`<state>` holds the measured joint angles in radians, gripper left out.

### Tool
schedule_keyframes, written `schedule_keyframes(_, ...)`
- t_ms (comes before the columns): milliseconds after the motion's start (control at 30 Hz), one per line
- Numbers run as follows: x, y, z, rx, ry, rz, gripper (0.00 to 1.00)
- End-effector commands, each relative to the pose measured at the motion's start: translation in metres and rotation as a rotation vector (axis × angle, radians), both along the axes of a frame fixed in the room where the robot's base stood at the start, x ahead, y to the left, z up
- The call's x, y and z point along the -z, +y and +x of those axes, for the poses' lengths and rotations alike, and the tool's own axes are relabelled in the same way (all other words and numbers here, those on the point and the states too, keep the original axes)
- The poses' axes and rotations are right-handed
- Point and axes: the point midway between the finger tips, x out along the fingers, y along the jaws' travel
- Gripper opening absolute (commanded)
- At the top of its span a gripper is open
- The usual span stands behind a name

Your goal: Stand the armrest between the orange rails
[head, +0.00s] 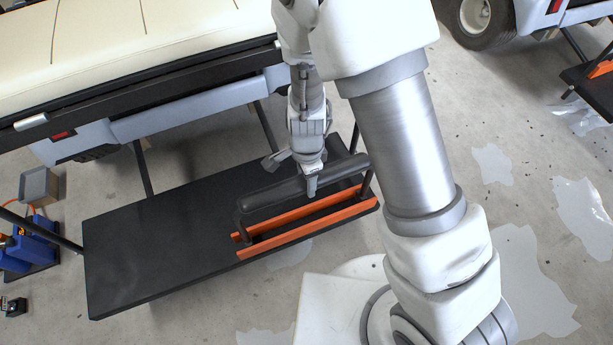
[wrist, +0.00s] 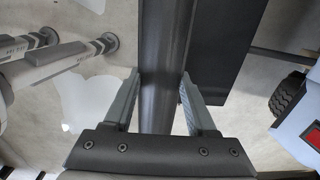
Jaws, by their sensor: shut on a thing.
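The armrest (head: 270,194) is a long dark padded bar with a thin post at each end. It lies lengthwise along the two orange rails (head: 305,226) on the black platform, and its posts point down. The left post appears to reach down between the rails; I cannot tell whether either foot touches the platform. My gripper (head: 308,182) comes from above and is shut on the bar, right of its middle. In the wrist view the armrest (wrist: 165,50) runs up between the two fingers of my gripper (wrist: 160,98). The rails are not clear in the wrist view.
The black platform (head: 150,245) is bare to the left of the rails. Dark support posts (head: 143,168) rise from its back edge toward the cart with the cream roof (head: 120,45). Blue items (head: 28,247) stand on the floor at far left. Pale patches mark the floor at right.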

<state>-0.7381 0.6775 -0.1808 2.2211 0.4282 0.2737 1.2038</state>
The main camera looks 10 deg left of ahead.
Motion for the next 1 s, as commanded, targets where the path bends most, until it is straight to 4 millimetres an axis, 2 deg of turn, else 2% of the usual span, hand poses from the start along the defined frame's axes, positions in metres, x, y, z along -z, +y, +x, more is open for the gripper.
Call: schedule_keyframes(1000,0.0081,0.0003,0.0004,-0.001,-0.001,0.001,0.00)
